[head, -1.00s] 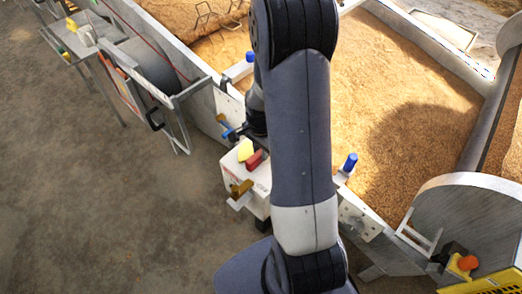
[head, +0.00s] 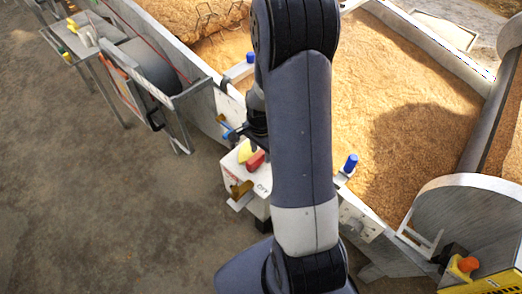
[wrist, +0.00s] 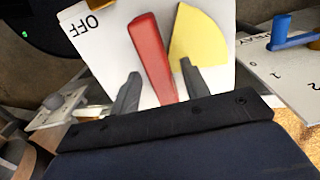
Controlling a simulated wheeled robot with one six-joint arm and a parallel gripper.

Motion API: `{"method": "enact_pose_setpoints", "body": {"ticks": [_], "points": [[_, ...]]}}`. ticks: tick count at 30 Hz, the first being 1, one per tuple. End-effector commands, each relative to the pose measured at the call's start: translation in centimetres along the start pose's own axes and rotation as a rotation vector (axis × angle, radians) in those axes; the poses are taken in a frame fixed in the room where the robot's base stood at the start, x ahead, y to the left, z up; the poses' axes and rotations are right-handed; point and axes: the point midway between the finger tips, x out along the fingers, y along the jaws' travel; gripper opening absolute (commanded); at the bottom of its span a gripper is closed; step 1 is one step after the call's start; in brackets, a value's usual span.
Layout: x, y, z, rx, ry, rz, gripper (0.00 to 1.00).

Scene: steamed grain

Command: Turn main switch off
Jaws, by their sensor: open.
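The main switch is a red handle (wrist: 152,58) beside a yellow sector plate (wrist: 199,36) on a white box (wrist: 103,38) marked OFF at the upper left in the wrist view. In the head view the red handle (head: 256,161), yellow plate (head: 245,151) and white box (head: 236,174) show just left of my arm. My gripper (wrist: 160,70) is open, with one dark finger on each side of the red handle. The right finger overlaps the yellow plate in the picture. I cannot tell whether either finger touches the handle. In the head view my arm hides part of the box.
A blue lever (wrist: 290,38) on a panel marked SPRAY stands right of the box. Grain beds (head: 390,90) with metal walls lie behind. A blue knob (head: 350,163) is right of my arm, and an orange knob (head: 467,264) is at lower right.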

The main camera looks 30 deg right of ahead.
Motion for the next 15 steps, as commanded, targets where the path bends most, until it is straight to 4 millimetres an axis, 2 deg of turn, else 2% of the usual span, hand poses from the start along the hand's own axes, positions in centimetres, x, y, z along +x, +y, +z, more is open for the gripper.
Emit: {"method": "enact_pose_setpoints", "body": {"ticks": [5,15], "points": [[-2.5,-0.1,-0.1,0.000,0.004,-0.006,0.44],[-8.9,-0.1,-0.1,0.001,0.003,-0.005,0.44]]}}
